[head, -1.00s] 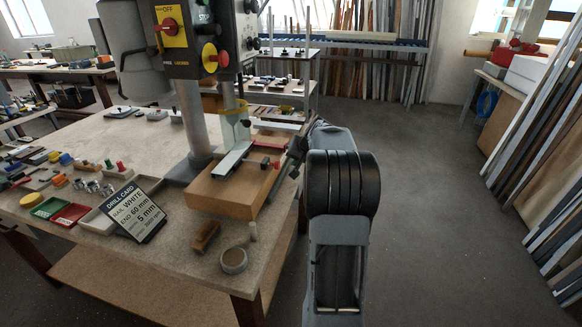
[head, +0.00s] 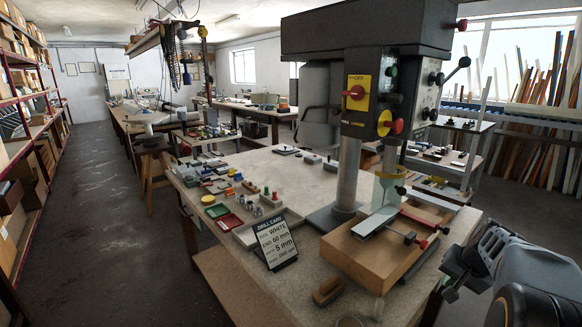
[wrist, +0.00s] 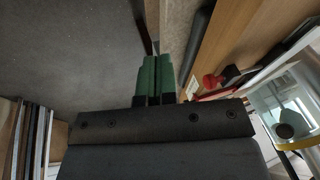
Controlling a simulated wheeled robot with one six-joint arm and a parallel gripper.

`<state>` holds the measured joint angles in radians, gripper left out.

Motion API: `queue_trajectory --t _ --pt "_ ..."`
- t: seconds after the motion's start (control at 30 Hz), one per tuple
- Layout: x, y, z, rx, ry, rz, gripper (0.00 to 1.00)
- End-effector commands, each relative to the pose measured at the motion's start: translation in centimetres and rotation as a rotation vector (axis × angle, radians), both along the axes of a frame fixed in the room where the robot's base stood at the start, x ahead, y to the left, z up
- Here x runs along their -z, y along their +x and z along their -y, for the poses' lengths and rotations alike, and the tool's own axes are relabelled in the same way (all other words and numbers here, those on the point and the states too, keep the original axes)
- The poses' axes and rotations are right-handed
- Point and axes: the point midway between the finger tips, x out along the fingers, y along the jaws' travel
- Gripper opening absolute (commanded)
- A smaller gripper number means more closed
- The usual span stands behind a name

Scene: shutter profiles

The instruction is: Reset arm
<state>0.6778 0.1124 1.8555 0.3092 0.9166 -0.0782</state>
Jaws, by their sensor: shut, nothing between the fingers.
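My arm shows at the lower right of the head view, to the right of the drill press table. My gripper (head: 452,283) is at its left end, small and dark there, close to the right edge of the wooden block (head: 367,262). In the wrist view my gripper (wrist: 156,75) has two green fingers side by side, closed together with nothing between them. The wooden block and a red-handled clamp (wrist: 212,82) lie to the right of the fingers there, apart from them.
A drill press (head: 348,170) stands on the workbench (head: 262,171), with a white rail (head: 378,220) on its wooden block. A drill card (head: 273,240) and small parts trays (head: 229,222) are left of it. Open floor (head: 110,200) lies left; profiles (head: 545,110) lean at back right.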

Motion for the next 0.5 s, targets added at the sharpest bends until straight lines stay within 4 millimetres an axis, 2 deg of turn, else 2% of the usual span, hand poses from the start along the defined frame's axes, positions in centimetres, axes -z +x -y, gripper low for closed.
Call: queue_trajectory --t 0.03,0.1,0.2,0.3,0.4,0.5 --pt "0.0 -1.4 -3.9 -0.072 -0.023 -0.039 0.0" --pt "0.5 -3.6 -8.5 -0.173 -0.061 -0.09 0.0" --pt "1.1 -6.9 -13.9 -0.318 -0.121 -0.135 0.0" --pt "1.5 -9.8 -17.9 -0.451 -0.178 -0.146 0.0" --pt "1.6 -11.9 -20.8 -0.564 -0.224 -0.131 0.0" --pt "1.1 -13.0 -22.8 -0.646 -0.251 -0.094 0.0"
